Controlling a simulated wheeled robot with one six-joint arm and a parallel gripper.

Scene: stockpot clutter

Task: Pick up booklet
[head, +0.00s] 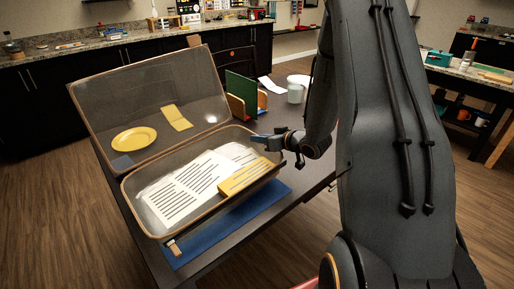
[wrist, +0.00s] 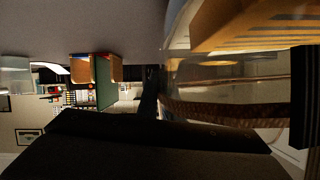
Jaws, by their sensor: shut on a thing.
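A yellow booklet (head: 248,176) with dark lines lies on white printed papers (head: 190,188) in the base of an open case (head: 148,232). A striped yellow surface (wrist: 265,35) fills the upper right of the wrist view and appears to be this booklet. A plain yellow folded piece (head: 176,117) rests against the case lid. My gripper (head: 264,139) is at the case's right rim, apart from the booklet in the head view. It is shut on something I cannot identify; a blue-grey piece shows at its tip. Dark shapes hide much of the wrist view.
A yellow plate (head: 134,139) lies in the lid. A blue mat (head: 232,225) lies before the case. The dark table is clear at right.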

